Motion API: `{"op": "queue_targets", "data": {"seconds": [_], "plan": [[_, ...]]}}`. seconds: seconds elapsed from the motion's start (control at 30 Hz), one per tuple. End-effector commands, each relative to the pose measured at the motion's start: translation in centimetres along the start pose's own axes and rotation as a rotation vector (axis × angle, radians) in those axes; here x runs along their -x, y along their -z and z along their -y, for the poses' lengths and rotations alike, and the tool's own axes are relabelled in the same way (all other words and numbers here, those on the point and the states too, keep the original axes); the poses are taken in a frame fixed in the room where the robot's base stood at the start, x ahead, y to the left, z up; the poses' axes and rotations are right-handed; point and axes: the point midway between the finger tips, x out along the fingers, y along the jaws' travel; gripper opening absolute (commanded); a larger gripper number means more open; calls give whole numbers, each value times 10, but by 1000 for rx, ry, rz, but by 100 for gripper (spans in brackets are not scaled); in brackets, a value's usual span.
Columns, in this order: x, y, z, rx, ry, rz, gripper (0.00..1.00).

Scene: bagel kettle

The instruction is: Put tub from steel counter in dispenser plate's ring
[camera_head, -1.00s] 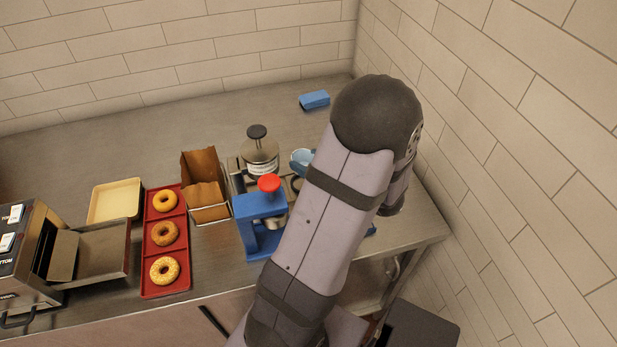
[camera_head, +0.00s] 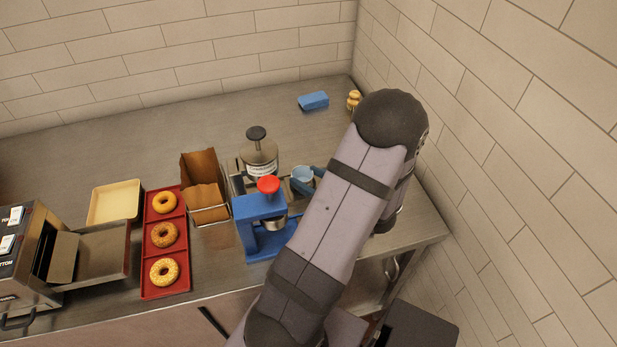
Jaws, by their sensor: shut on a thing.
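The light-blue tub (camera_head: 302,175) is right of the steel canister with a black knob, partly covered by my gripper (camera_head: 312,178). Only a blue finger part of my gripper shows beside the tub; my arm hides the rest. The gripper is shut on the tub; its height above the counter is hard to tell. A blue stand with a red knob (camera_head: 268,184), which looks like the dispenser, is just left of and nearer than the tub. A small steel cylinder hangs under its head. I cannot make out the plate's ring. The steel counter (camera_head: 230,120) lies beneath everything.
The black-knobbed canister (camera_head: 260,158) stands left of the tub. A paper-lined basket (camera_head: 207,213), a red tray (camera_head: 150,290) of doughnuts and a cream tray (camera_head: 113,222) are farther left. A blue block (camera_head: 314,101) and a small yellowish object (camera_head: 354,100) lie behind. The counter's back is mostly clear.

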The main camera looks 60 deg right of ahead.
Motion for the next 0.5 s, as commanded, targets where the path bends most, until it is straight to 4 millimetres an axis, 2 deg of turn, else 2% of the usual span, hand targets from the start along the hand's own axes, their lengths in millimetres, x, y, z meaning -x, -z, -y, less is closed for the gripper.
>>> {"op": "queue_targets", "data": {"seconds": [0.3, 0.33, 0.4, 0.5], "plan": [[-2, -4, 0, 0, 0, 0, 23], [-2, -4, 0, 0, 0, 0, 46], [-1, -3, 0, 1, 0, 0, 63], [-1, -3, 0, 1, 0, 0, 63]]}}
